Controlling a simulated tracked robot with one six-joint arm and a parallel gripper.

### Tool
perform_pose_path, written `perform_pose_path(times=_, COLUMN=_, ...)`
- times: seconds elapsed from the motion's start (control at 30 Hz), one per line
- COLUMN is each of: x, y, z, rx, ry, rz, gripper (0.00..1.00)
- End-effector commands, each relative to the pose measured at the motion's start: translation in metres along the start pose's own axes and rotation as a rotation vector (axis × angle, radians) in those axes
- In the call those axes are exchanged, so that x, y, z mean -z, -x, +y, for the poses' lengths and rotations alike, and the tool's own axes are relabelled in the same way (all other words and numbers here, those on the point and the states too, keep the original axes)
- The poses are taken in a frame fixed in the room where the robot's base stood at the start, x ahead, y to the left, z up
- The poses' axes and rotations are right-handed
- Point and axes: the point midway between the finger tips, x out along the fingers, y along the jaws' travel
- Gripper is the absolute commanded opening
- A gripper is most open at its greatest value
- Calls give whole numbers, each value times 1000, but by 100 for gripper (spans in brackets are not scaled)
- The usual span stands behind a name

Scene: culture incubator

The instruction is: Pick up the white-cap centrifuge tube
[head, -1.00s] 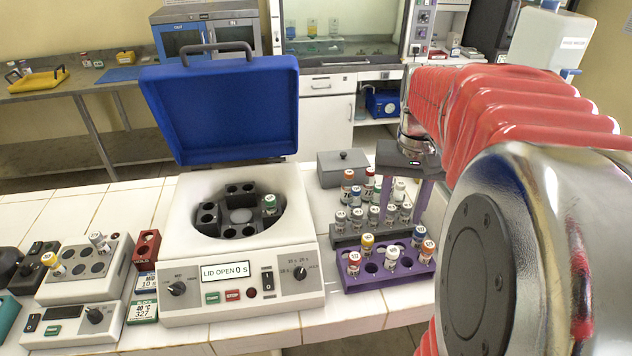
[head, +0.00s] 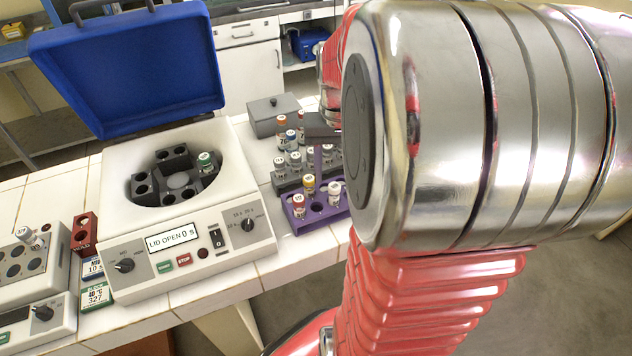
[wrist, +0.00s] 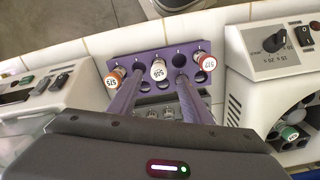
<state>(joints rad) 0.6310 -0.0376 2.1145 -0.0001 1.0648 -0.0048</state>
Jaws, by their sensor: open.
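The white-cap centrifuge tube (wrist: 159,70) stands upright in the purple rack (wrist: 153,57), between an orange-cap tube (wrist: 115,76) and a red-cap tube (wrist: 207,61) in the wrist view. In the head view the white-cap tube (head: 334,188) shows at the right of the visible part of the purple rack (head: 318,219), partly cut off by my arm. My gripper (wrist: 157,67) is open, its two purple fingers reaching over the rack on either side of the white cap. I cannot tell whether they touch it. In the head view the gripper is mostly hidden.
A grey rack (head: 290,182) with several tubes stands behind the purple one. The centrifuge (head: 232,210), its blue lid (head: 130,68) raised, stands left of the racks. A grey lidded box (head: 270,117) is at the back. My arm covers the right of the head view.

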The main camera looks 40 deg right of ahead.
Motion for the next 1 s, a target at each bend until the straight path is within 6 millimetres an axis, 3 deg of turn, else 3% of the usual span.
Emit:
perform_pose_path(times=0.53, x=0, y=-14, z=0, rx=0, ry=0, rz=-1, gripper=45)
perform_pose_path(times=0.83, x=1, y=-52, z=2, rx=0, ry=0, rz=-3, gripper=45)
perform_pose_path(times=1.0, x=1, y=-61, z=2, rx=0, ry=0, rz=0, gripper=45)
